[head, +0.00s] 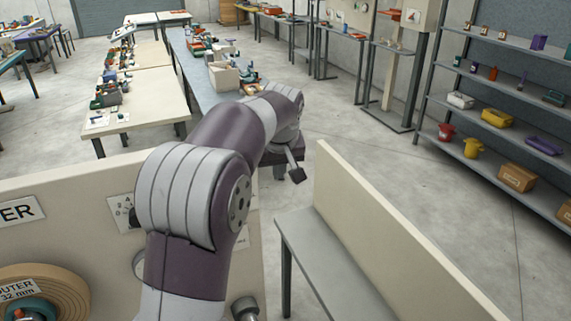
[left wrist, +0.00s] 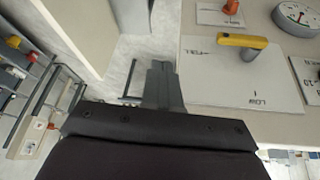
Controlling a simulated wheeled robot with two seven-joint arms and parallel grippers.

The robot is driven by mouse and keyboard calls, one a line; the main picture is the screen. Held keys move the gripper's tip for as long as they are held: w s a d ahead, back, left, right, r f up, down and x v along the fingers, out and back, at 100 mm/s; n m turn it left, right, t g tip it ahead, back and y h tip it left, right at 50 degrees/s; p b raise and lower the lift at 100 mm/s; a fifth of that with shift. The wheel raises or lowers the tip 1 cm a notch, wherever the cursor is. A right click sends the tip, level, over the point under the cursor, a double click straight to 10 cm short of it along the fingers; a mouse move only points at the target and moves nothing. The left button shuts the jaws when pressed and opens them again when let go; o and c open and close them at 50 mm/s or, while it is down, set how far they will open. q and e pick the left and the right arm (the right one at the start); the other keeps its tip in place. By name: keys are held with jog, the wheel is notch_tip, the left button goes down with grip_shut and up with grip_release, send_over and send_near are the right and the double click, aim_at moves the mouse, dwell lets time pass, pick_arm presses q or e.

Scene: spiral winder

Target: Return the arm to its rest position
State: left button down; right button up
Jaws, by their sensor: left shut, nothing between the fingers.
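My left arm (head: 215,165) reaches forward across the middle of the head view, over the beige panel. My left gripper (head: 297,176) is at its far end, small and partly hidden behind the wrist, above the floor beside the grey bench. In the left wrist view the gripper fingers (left wrist: 162,72) are together with nothing between them. They are apart from the panel with the yellow lever. My right gripper is in neither view.
A beige panel (head: 75,245) stands close below the arm, with a tan reel (head: 60,285) at lower left. A grey bench (head: 315,255) with an upright beige board (head: 390,235) is to the right. The left wrist view shows a yellow lever (left wrist: 242,40) and a round gauge (left wrist: 297,16).

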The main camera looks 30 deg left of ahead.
pick_arm(q)
jog(key=shift+w+a+f, duration=0.1)
jog(key=shift+w, duration=0.05)
jog(key=s+d+f+m+g+h+b, duration=0.1)
jog(key=s+d+f+m+b, duration=0.3)
jog(key=s+f, duration=0.7)
jog(key=s+d+f+m+g+h+b, duration=0.1)
jog(key=s+d+f+m+b, duration=0.2)
jog(key=s+d+f, duration=0.5)
jog(key=s+f, duration=0.4)
jog(key=f, duration=0.3)
jog(key=shift+d+m+g+h+b, duration=0.15)
jog(key=shift+m+g+h+b, duration=0.15)
jog(key=shift+m+g+b, duration=0.1)
